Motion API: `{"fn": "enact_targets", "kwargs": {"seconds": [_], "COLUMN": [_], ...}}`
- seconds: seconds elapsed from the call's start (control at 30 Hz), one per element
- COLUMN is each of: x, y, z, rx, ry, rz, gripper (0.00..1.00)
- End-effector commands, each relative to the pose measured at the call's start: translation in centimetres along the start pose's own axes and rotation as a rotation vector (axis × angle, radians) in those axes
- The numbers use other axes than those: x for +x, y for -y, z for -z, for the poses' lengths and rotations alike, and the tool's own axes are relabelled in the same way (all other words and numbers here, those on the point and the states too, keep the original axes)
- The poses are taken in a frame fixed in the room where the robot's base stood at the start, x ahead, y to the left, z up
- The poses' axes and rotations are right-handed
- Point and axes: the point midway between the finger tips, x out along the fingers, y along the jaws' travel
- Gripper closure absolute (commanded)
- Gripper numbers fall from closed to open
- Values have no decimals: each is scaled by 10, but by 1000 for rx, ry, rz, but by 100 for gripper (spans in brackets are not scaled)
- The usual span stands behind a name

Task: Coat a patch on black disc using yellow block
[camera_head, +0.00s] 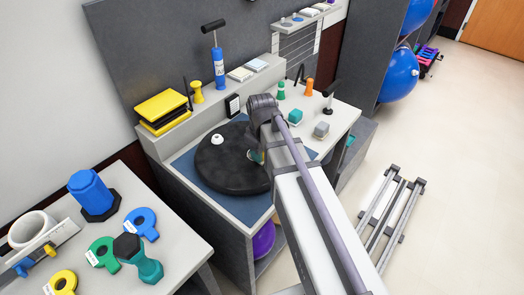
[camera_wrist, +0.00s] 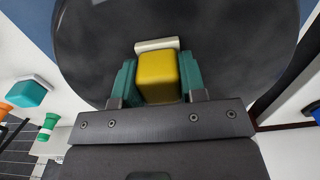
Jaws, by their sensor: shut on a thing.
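The black disc (camera_head: 222,168) lies flat on a blue mat on the grey bench. It fills the upper part of the wrist view (camera_wrist: 235,50), with faint lighter smudges. My gripper (camera_wrist: 157,82) is shut on the yellow block (camera_wrist: 157,72), one teal finger on each side. A pale strip (camera_wrist: 157,44) shows at the block's far end. In the head view my gripper (camera_head: 257,155) is over the disc's right part, and my arm hides most of the block. I cannot tell whether the block touches the disc.
A white knob (camera_head: 217,139) stands on the disc. Teal (camera_head: 295,116) and grey blocks (camera_head: 321,130) sit right of the disc. A table at lower left holds weights and rings.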

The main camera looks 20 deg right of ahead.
Motion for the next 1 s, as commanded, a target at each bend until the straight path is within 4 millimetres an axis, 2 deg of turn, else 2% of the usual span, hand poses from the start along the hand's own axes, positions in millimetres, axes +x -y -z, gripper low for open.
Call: {"fn": "enact_targets", "kwargs": {"seconds": [0.3, 0.73, 1.0], "x": [-2, 1, -1], "y": [6, 7, 11], "z": [28, 29, 46], "rx": [-2, 0, 0], "ry": [0, 0, 0], "rz": [0, 0, 0], "gripper": [81, 81, 81]}}
